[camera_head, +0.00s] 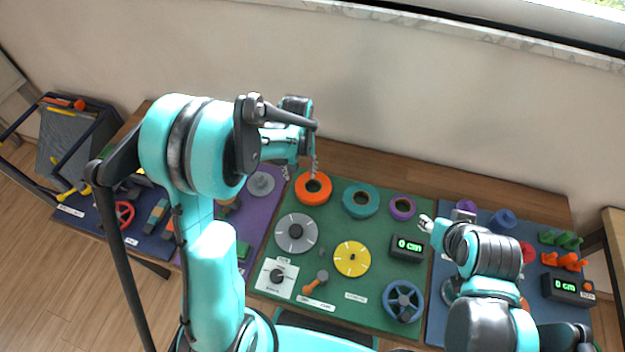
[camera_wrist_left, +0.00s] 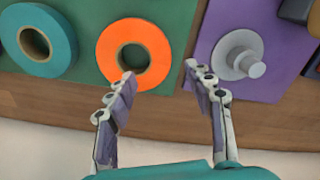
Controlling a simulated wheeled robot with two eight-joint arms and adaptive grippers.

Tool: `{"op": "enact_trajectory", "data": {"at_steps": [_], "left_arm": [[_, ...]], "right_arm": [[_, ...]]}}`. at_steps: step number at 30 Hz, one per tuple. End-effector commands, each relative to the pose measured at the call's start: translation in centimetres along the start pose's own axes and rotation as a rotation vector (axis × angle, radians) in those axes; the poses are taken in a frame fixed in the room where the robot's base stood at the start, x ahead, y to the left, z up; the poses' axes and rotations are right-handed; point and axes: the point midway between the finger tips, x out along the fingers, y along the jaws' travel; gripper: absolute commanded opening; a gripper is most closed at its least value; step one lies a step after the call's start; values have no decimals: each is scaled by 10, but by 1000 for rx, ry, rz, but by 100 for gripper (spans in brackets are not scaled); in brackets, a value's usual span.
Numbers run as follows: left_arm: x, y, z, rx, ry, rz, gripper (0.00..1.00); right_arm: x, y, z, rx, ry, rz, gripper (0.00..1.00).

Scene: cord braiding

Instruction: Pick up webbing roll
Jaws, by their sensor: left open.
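Three ring-shaped rolls lie in a row at the back of the green mat (camera_head: 330,245): an orange roll (camera_head: 326,190), a teal roll (camera_head: 361,213) and a smaller purple roll (camera_head: 402,218). I cannot tell by label which is the webbing roll. My left gripper (camera_head: 300,172) is open and empty, pointing down by the orange roll. In the left wrist view, the orange roll (camera_wrist_left: 107,52) lies just beyond the left fingertip of the gripper (camera_wrist_left: 160,72), and the teal roll (camera_wrist_left: 63,28) is further left. My right gripper (camera_head: 426,222) is small at the mat's right edge; its jaws are unclear.
A grey spool (camera_wrist_left: 238,55) stands on the purple mat (camera_wrist_left: 205,45) beside the orange roll. Grey (camera_head: 296,233) and yellow (camera_head: 352,259) discs, a blue wheel (camera_head: 403,301) and a display (camera_head: 408,248) lie on the green mat. The wall stands close behind the table.

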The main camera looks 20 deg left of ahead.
Motion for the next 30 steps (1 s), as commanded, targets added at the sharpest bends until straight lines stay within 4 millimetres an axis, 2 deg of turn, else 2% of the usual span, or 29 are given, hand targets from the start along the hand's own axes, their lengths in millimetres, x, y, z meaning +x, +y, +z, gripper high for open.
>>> {"op": "enact_trajectory", "data": {"at_steps": [12, 21, 23, 27, 30], "left_arm": [[58, -1, 9, 1, 1, 0, 53], [62, -1, 9, 1, 1, 0, 53], [62, -1, 9, 1, 1, 0, 39], [62, -1, 9, 1, 1, 1, 3], [62, -1, 9, 1, 1, 1, 0]], "right_arm": [[20, 0, 14, 0, 0, 0, 40], [20, 0, 14, 0, 0, 0, 40], [20, 0, 14, 0, 0, 0, 40], [20, 0, 14, 0, 0, 0, 40], [20, 0, 14, 0, 0, 0, 40]]}}
